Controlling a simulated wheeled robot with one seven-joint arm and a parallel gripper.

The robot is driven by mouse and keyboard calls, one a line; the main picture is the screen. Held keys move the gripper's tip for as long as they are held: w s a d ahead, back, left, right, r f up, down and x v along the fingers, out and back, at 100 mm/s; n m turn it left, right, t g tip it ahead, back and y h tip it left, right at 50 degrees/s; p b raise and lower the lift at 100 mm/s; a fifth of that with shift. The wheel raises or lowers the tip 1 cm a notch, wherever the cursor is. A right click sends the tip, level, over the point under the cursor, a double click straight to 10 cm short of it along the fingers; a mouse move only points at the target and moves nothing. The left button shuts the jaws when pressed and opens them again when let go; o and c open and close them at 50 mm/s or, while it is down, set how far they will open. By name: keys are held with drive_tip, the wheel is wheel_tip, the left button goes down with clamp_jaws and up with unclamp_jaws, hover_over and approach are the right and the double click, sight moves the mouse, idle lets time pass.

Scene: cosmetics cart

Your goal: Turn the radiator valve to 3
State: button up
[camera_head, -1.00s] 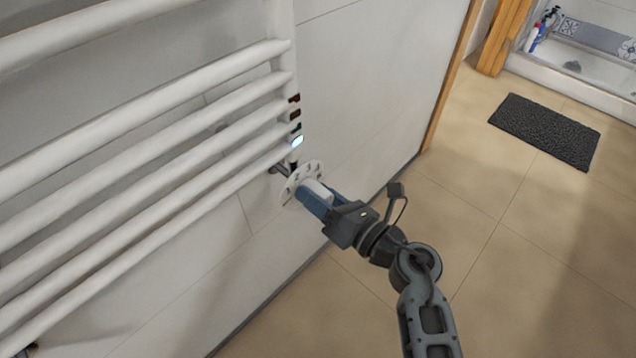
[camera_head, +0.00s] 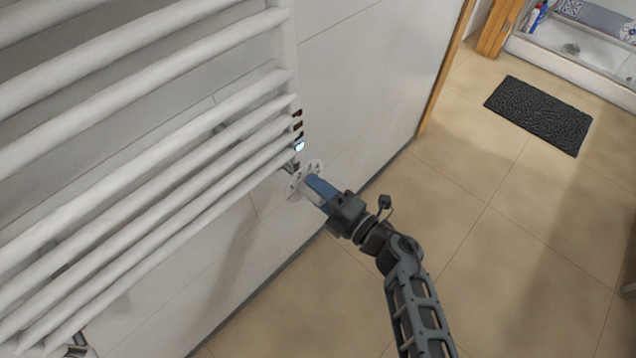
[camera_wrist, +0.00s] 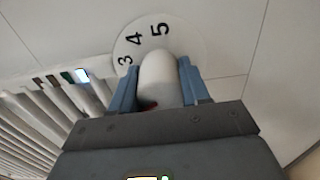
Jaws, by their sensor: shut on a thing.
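The radiator valve has a white, rounded knob (camera_wrist: 158,78) in front of a round white dial plate (camera_wrist: 187,33). In the head view the dial plate (camera_head: 293,186) is at the lower right corner of the radiator. My gripper (camera_head: 312,190) has blue fingers, one on each side of the knob, and is shut on it. It also shows in the wrist view (camera_wrist: 158,88).
The white towel radiator (camera_head: 130,190) fills the left side of the head view, close to my gripper. A dark mat (camera_head: 540,112) lies on the open tiled floor at the right.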

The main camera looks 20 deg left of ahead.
drive_tip(key=m, duration=0.1)
drive_tip(key=m+p, duration=0.1)
drive_tip(key=m, duration=0.1)
drive_tip(key=m+p, duration=0.1)
drive_tip(key=shift+w+d+r+m, duration=0.15)
drive_tip(key=shift+w+m, duration=0.1)
drive_tip(key=shift+m, duration=0.05)
drive_tip(key=shift+f+m+p, duration=0.2)
drive_tip(key=shift+m+p, duration=0.7)
drive_tip(key=shift+m, duration=1)
drive_tip(key=o, duration=0.7)
drive_tip(key=shift+f, duration=0.1)
drive_tip(key=o, duration=0.4)
drive_tip(key=shift+s, duration=0.1)
drive_tip(key=shift+c, duration=0.2)
drive_tip(key=p+v, duration=0.2)
drive_tip(key=v, duration=0.5)
drive_tip(key=shift+s+d, duration=0.15)
drive_tip(key=shift+d, duration=0.2)
